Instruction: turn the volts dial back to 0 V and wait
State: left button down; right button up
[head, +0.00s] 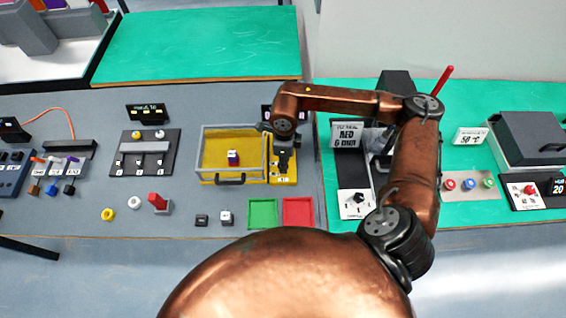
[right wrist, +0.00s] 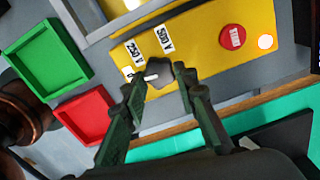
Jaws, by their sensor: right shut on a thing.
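The volts dial (right wrist: 159,67) is a dark knob with a white pointer mark on a yellow panel (right wrist: 205,60). My right gripper (right wrist: 157,75) is shut on the dial, one finger on each side. Labels reading 250 V and 500 V stand beside the dial. A third label, partly hidden by a finger, cannot be read. The white mark points left in the right wrist view, toward that third label. In the head view my right gripper (head: 283,158) is over the yellow panel and hides the dial. My left gripper is not in view.
On the yellow panel are a red button (right wrist: 232,37) and a round white light (right wrist: 265,42). A yellow tray with a framed guard (head: 203,152) holds a small block (head: 233,158). Green (head: 262,213) and red (head: 298,211) trays lie in front.

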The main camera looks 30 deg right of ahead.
jog(key=shift+w+n+b, duration=0.15)
jog(key=shift+n+b, duration=0.3)
jog(key=shift+n, duration=0.35)
jog(key=shift+r, duration=0.1)
jog(key=o, duration=1.2)
jog(key=shift+c, duration=0.2)
notch_tip(320, 180, up, 12)
jog(key=shift+n, duration=0.3)
